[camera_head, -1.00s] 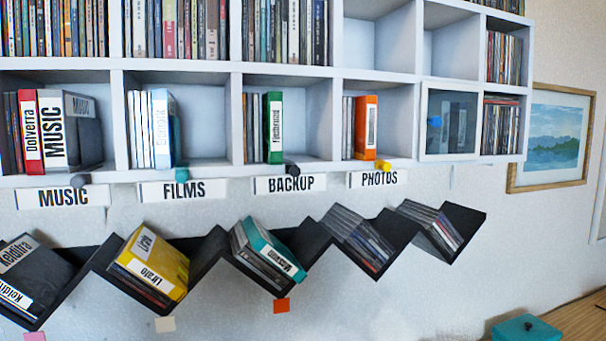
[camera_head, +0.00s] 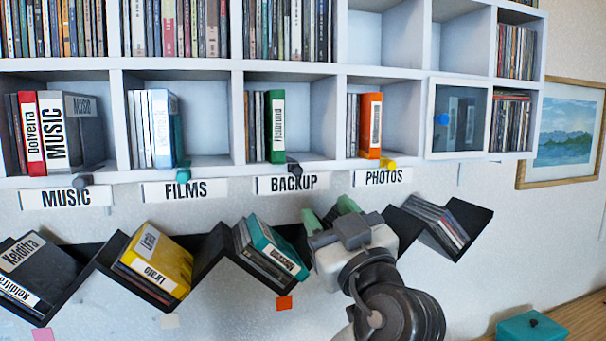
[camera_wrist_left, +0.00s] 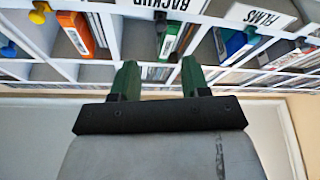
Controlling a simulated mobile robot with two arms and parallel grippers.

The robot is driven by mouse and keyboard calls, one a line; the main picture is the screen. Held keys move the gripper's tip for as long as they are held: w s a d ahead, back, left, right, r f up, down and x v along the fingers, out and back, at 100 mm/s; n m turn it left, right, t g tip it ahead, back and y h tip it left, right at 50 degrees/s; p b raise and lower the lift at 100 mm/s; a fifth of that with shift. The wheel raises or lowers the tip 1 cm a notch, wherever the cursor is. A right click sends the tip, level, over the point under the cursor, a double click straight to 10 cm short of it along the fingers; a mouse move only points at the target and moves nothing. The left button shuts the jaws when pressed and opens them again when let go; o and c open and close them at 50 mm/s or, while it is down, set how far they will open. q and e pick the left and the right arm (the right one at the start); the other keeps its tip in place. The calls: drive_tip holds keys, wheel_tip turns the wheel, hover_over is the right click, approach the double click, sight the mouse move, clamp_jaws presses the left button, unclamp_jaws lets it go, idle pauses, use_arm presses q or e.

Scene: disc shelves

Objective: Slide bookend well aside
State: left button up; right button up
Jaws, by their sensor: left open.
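Bookends with knobs at the shelf lip stand beside the cases in the labelled compartments. The grey knob (camera_head: 82,181) is at MUSIC, the teal one (camera_head: 182,175) at FILMS, the dark one (camera_head: 293,168) at BACKUP and the yellow one (camera_head: 388,164) at PHOTOS. My left gripper (camera_head: 330,212) is open and empty, with green fingers, below the BACKUP and PHOTOS labels and apart from the knobs. In the left wrist view my left gripper (camera_wrist_left: 160,76) points toward the BACKUP compartment, with the dark knob (camera_wrist_left: 160,18) beyond the gap between its fingers.
Below runs a black zigzag rack (camera_head: 208,256) with tilted cases; my arm hides part of it. A glass-fronted compartment (camera_head: 458,125) is right of PHOTOS. A framed picture (camera_head: 565,130) hangs on the right wall. A teal box (camera_head: 530,327) is at lower right.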

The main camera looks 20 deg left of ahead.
sight(299, 173)
use_arm(q)
drive_tip(key=p+x, duration=0.6)
drive_tip(key=x, duration=0.4)
drive_tip(key=shift+s, duration=0.1)
drive_tip(key=shift+w+a, duration=0.3)
drive_tip(key=shift+w, duration=0.05)
clamp_jaws()
